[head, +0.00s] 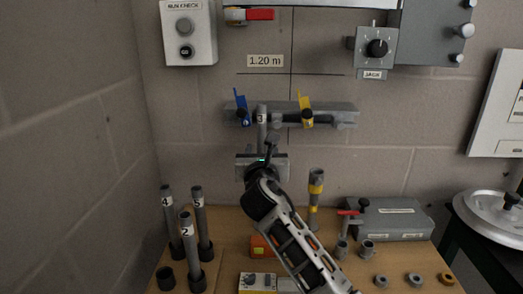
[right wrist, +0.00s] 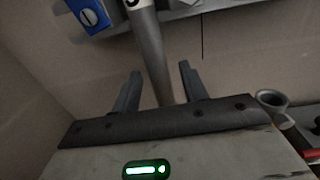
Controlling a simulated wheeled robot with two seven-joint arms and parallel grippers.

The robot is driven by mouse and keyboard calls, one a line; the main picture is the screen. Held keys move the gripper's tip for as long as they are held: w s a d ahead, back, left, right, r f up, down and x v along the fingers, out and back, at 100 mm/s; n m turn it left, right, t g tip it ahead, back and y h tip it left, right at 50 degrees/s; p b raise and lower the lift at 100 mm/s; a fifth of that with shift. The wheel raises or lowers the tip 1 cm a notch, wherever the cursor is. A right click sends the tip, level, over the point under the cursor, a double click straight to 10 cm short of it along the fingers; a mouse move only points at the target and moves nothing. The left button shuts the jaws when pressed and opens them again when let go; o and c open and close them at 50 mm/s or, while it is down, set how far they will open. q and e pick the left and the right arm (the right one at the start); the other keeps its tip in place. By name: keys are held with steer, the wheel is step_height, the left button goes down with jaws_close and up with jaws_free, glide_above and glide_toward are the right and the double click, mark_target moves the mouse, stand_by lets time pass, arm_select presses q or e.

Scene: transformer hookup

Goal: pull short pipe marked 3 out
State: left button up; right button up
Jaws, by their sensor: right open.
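The short pipe marked 3 (head: 262,118) is a grey tube standing upright at the wall, in front of the grey manifold bar (head: 340,116) with the blue and yellow valve handles. My right gripper (head: 267,152) is in front of its lower part and hides it in the head view. In the right wrist view the pipe (right wrist: 149,45) runs down between the two open fingers of the right gripper (right wrist: 160,70). I see gaps beside the pipe, and the fingers are not closed on it. The pipe's lower end is hidden. My left gripper is not in view.
Pipes marked 4 (head: 171,222), 2 (head: 187,238) and 5 (head: 201,220) stand in holders on the wooden bench (head: 222,228) at left. A yellow-banded pipe (head: 315,200), a grey box (head: 395,220) and several small rings are at right.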

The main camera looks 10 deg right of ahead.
mark_target(261, 135)
steer(key=shift+w+d, duration=0.15)
steer(key=shift+w, duration=0.45)
jaws_close()
steer(key=shift+r, duration=0.2)
steer(key=shift+r+p, duration=1.85)
steer(key=shift+p, duration=0.75)
